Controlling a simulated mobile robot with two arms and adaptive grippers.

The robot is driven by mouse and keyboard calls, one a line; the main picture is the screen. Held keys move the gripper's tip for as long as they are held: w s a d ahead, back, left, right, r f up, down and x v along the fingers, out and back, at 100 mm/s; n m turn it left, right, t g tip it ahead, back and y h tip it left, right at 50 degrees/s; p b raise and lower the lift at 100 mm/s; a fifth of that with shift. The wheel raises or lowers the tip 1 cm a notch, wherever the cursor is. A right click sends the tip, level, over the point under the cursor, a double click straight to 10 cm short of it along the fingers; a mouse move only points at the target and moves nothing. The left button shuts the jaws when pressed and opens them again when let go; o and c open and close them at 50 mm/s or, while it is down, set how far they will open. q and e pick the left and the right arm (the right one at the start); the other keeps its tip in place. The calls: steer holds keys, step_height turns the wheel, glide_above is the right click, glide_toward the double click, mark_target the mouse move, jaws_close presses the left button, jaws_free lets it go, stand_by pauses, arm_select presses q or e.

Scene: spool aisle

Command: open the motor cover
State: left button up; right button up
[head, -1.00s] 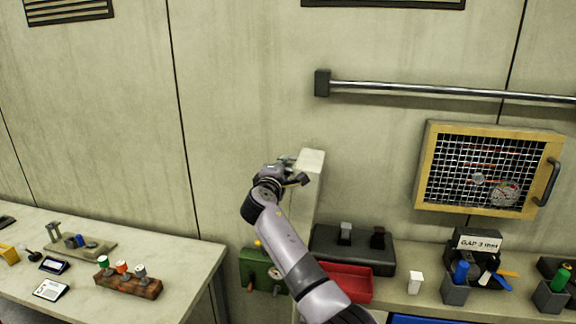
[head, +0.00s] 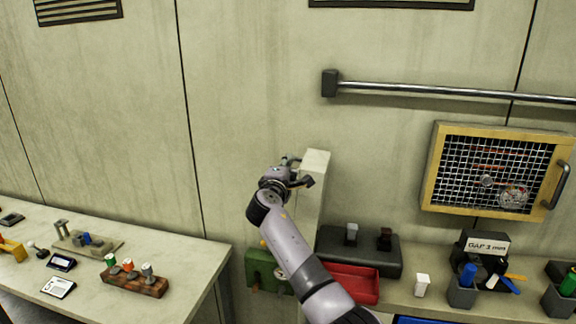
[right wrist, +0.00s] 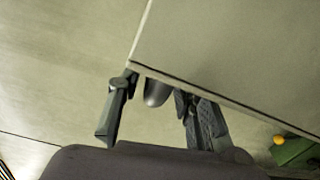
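A yellow-framed mesh panel (head: 433,168) with a dark handle (head: 558,185) on its right side is on the wall at the right; I cannot tell whether this is the motor cover. It looks closed, with a gauge behind the mesh. My right gripper (head: 301,171) is at the upper left of a tall pale post (head: 316,165), well left of the mesh panel. In the right wrist view its two fingers (right wrist: 157,108) are apart beside a flat pale panel edge (right wrist: 225,50). A rounded grey piece (right wrist: 156,92) shows between them; contact is unclear. My left gripper is out of view.
A metal rail (head: 450,93) runs along the wall above the mesh panel. Below are a black case (head: 385,262), a red tray (head: 350,283), a white block (head: 422,284) and tool cups (head: 462,296). A table (head: 185,262) with small parts stands at left.

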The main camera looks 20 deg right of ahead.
steer(key=shift+r, duration=0.2)
steer(key=v, duration=1.2)
steer(key=shift+d, duration=0.1)
